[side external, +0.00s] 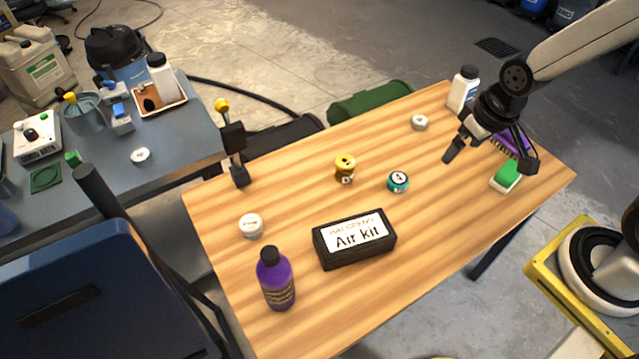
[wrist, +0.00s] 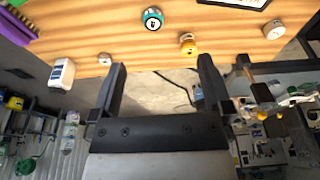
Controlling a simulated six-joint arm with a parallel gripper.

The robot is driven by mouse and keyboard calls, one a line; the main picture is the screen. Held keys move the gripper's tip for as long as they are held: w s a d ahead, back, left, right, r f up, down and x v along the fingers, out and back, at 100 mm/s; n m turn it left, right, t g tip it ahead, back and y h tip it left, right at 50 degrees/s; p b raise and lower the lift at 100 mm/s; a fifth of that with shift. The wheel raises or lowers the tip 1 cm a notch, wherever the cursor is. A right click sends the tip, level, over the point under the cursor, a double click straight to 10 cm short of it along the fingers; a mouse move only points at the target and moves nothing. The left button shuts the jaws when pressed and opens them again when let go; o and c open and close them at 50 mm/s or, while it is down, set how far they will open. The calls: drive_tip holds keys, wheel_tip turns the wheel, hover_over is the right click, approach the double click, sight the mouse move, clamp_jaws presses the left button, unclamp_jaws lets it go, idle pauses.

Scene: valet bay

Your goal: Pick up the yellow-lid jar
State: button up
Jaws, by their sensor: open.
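The yellow-lid jar (side external: 345,169) stands upright near the middle of the wooden table. In the wrist view the same jar (wrist: 188,43) shows beyond the fingertips, slightly right of centre. A teal-lid jar (side external: 398,181) stands just to its right in the side view, and it also shows in the wrist view (wrist: 153,18). My gripper (side external: 491,157) is open and empty above the right part of the table, well apart from the yellow-lid jar. In the wrist view my gripper's two fingers (wrist: 161,65) are spread with nothing between them.
Clear wood lies around the yellow-lid jar.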

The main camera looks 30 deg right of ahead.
drive_tip(key=m+y, duration=1.3)
drive_tip(key=m, duration=0.7)
approach(354, 161)
drive_tip(key=x, duration=0.4)
drive_tip(key=shift+s+a+f, duration=0.1)
drive_tip(key=shift+a+f, duration=0.1)
drive_tip(key=shift+a, duration=0.1)
drive_tip(key=shift+w+d+f+m+t, duration=0.2)
drive_tip(key=shift+w+f+m+t, duration=0.1)
drive_tip(key=shift+f+m+t, duration=0.15)
drive_tip(key=shift+a, duration=0.1)
drive_tip(key=shift+x, duration=1.25)
drive_tip(key=shift+a, duration=0.15)
